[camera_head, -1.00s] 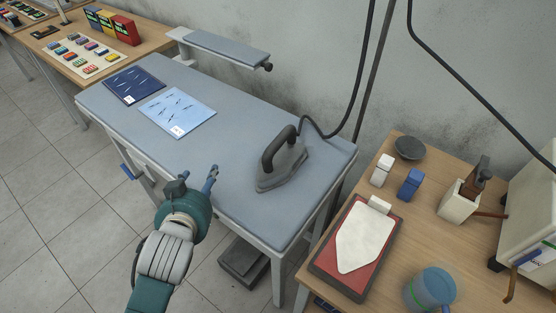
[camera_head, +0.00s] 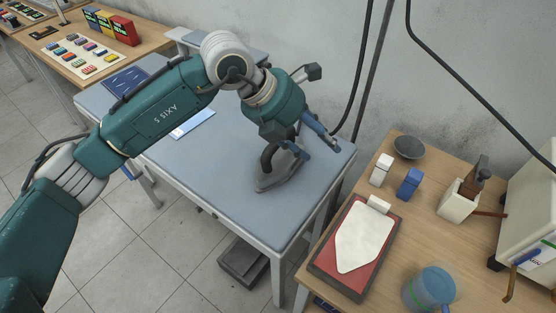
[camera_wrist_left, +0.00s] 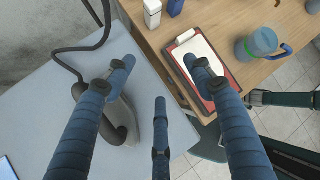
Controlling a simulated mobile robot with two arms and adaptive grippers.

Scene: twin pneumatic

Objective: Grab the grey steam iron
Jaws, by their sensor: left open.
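The grey steam iron (camera_head: 279,175) stands on the blue-grey ironing table near its right end, its dark handle partly covered by my left gripper. My left gripper (camera_head: 321,151) reaches over the iron from above and behind, fingers spread and empty. In the left wrist view the iron (camera_wrist_left: 128,108) lies partly hidden behind the left-hand finger, off to the left of the space between the fingertips (camera_wrist_left: 159,65). Whether a finger touches the iron I cannot tell. My right gripper does not show in the head view.
The ironing table (camera_head: 240,205) is clear in front of the iron. A black cord (camera_wrist_left: 75,50) runs from the iron. A wooden table (camera_head: 416,225) to the right holds a red-edged board with a white iron-shaped pad (camera_head: 362,240), small bottles, a bowl and a blue jug (camera_head: 432,288).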

